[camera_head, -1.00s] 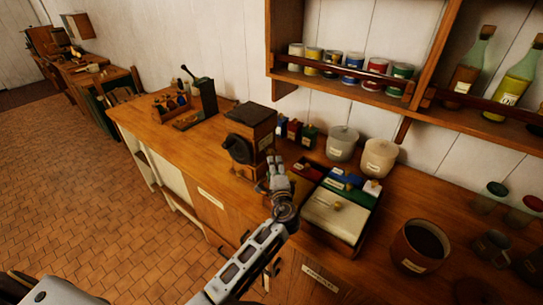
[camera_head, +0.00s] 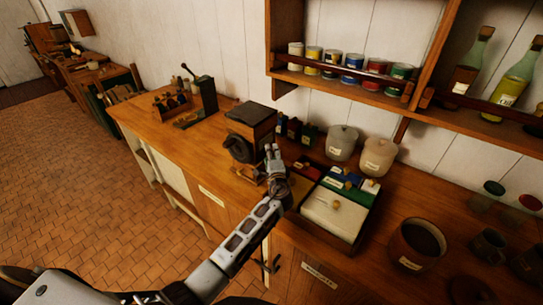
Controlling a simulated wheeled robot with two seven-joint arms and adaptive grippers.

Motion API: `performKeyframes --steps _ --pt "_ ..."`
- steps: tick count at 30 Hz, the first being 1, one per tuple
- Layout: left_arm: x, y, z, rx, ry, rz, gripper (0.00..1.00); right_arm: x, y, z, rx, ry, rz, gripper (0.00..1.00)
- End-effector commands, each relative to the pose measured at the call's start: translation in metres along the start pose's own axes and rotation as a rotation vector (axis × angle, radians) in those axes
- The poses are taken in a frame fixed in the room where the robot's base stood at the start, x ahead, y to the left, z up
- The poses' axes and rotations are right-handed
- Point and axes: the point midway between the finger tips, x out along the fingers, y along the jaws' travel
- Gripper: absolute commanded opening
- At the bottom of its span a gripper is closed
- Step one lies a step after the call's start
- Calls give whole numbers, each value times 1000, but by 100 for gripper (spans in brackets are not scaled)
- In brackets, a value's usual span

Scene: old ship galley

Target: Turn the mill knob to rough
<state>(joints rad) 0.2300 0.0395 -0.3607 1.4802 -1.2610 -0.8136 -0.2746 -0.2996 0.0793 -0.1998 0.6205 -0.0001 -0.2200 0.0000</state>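A box-shaped wooden mill (camera_head: 262,124) with a dark top stands on the wooden counter. A dark round part (camera_head: 240,148), which looks like its knob, sticks out from its front left side. Its markings are too small to read. My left gripper (camera_head: 272,154) is just in front of the mill's lower right side, to the right of the dark round part. Its two fingers point up and lie close together, with nothing visible between them. I cannot tell whether they are fully shut or touch the mill. My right gripper is out of view.
A lever device (camera_head: 207,95) stands to the left. The counter (camera_head: 165,138) between is partly clear.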

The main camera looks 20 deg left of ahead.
Motion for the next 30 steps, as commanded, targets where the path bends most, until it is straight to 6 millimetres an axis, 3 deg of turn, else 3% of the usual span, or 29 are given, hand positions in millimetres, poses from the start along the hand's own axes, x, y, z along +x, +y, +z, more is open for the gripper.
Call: performKeyframes --steps 7,18,30 --pt "0 0 0 0 0 0 51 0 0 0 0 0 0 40" --pt "0 0 0 0 0 0 5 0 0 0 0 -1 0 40" --pt "0 0 0 18 0 19 5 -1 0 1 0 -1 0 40"
